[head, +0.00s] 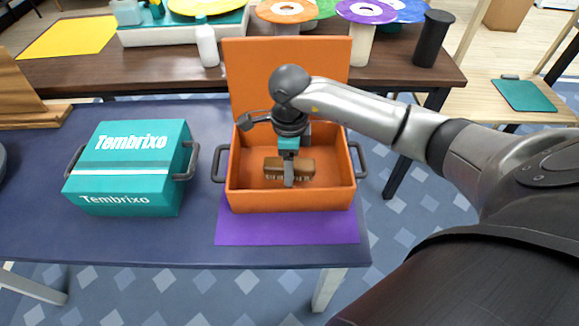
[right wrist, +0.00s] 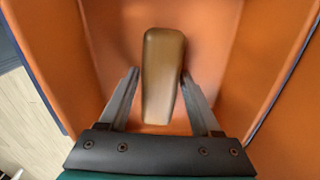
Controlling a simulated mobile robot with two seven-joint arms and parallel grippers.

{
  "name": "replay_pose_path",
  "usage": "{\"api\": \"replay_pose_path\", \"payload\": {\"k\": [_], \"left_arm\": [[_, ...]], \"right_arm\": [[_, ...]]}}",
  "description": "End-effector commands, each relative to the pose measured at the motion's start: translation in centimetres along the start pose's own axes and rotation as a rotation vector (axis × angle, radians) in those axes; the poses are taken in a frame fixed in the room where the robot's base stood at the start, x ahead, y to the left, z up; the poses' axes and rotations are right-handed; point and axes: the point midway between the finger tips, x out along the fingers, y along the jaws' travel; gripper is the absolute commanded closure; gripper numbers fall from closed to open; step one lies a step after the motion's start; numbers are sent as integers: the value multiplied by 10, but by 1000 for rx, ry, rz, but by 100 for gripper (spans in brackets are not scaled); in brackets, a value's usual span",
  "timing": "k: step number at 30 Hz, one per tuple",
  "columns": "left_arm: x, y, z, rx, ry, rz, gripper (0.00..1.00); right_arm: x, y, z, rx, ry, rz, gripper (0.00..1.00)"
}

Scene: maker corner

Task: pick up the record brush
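The record brush (head: 304,166) is a brown wooden block with pale bristles along its lower edge. It lies inside the open orange box (head: 243,199). In the right wrist view the brush (right wrist: 163,95) stretches lengthwise between my fingers. My right gripper (head: 289,180) reaches down into the box over the brush; its near finger hides part of it. In the right wrist view the right gripper (right wrist: 159,73) is open, with one finger on each side of the brush. There is a gap on the left; the right finger is very close, and contact is unclear. My left gripper is not in view.
The orange box has a raised lid (head: 288,60) behind and dark side handles, and stands on a purple mat (head: 285,230). A closed teal box (head: 128,170) stands to the left on the dark blue table (head: 40,235). A bottle (head: 207,45) and black cylinder (head: 433,40) stand behind.

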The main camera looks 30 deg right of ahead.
Motion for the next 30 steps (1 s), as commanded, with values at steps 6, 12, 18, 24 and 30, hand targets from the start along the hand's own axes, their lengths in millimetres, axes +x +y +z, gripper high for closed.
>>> {"api": "replay_pose_path", "payload": {"k": [6, 12, 18, 24, 30], "left_arm": [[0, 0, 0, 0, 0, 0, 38], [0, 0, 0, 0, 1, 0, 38], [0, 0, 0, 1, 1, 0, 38], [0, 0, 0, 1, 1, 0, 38], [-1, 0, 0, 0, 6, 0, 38]], "right_arm": [[0, 0, 0, 0, 0, 0, 61], [0, 0, 0, 0, 0, 0, 84], [0, 0, 0, 0, 0, 0, 100], [0, 0, 0, 0, 0, 0, 100], [-5, 0, 0, 0, 0, -1, 100]]}}
